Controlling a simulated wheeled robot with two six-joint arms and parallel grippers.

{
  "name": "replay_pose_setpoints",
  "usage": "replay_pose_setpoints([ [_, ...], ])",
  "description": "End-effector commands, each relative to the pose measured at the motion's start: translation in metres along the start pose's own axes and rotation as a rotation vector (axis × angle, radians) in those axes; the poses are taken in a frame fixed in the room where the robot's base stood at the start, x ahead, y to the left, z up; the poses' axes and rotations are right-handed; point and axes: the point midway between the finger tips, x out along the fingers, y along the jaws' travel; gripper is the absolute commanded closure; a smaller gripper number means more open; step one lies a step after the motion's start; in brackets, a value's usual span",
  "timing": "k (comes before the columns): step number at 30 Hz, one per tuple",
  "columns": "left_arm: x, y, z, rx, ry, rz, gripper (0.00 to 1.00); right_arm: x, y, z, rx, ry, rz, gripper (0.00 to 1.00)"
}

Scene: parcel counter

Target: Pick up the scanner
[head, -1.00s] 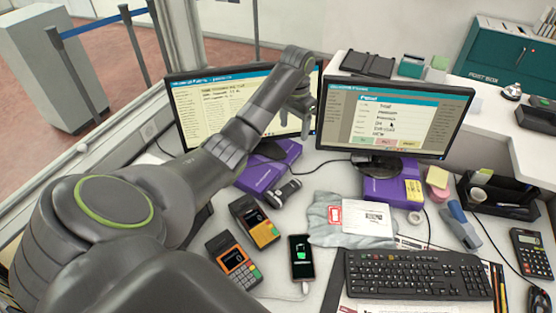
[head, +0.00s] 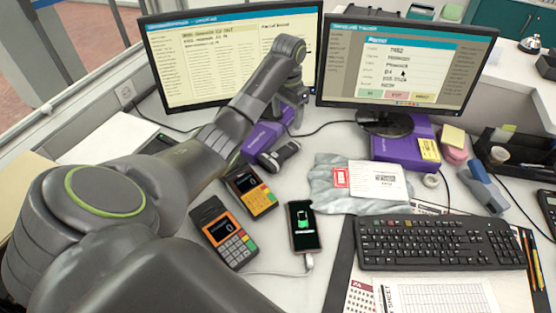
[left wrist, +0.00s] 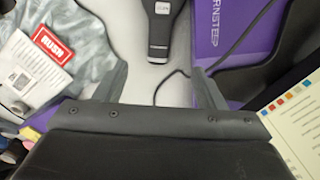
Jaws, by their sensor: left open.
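The scanner (head: 274,157) is a dark handheld device with a light grey button. It lies on the white desk in front of the left purple box (head: 262,135). My left gripper (head: 293,118) is above and behind it in the head view, near the left monitor's lower right corner. In the left wrist view, my left gripper (left wrist: 162,82) is open and empty, its two fingers spread apart. The scanner (left wrist: 160,28) shows there at the top, beyond the fingertips and roughly in line with the gap; its far end is cut off. My right gripper is not in view.
Two card terminals (head: 223,235) (head: 249,191) and a phone (head: 303,227) on a cable lie in front of the scanner. A grey parcel bag (head: 331,190) lies to the right. Two monitors (head: 235,60) (head: 403,62) stand behind. A keyboard (head: 440,243) is at the front right.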

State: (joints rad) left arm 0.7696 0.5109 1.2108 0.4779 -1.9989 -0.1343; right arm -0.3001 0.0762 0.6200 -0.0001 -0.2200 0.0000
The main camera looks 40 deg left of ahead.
Motion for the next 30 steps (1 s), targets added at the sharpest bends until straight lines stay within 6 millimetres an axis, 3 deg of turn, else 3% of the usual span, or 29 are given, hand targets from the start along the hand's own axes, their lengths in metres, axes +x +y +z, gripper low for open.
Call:
replay_pose_setpoints([
  [2, 0.022, 0.0, 0.001, -0.001, -0.003, 0.001, 0.36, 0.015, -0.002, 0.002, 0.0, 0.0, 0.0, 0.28],
  [3, 0.026, 0.001, 0.001, -0.001, -0.006, 0.003, 0.36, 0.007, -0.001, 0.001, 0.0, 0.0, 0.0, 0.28],
  [9, 0.066, 0.001, 0.002, 0.0, -0.005, 0.002, 0.36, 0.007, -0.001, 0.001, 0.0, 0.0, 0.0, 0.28],
  [30, 0.137, 0.001, 0.004, 0.001, -0.002, 0.0, 0.36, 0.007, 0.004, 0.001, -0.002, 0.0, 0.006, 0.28],
])
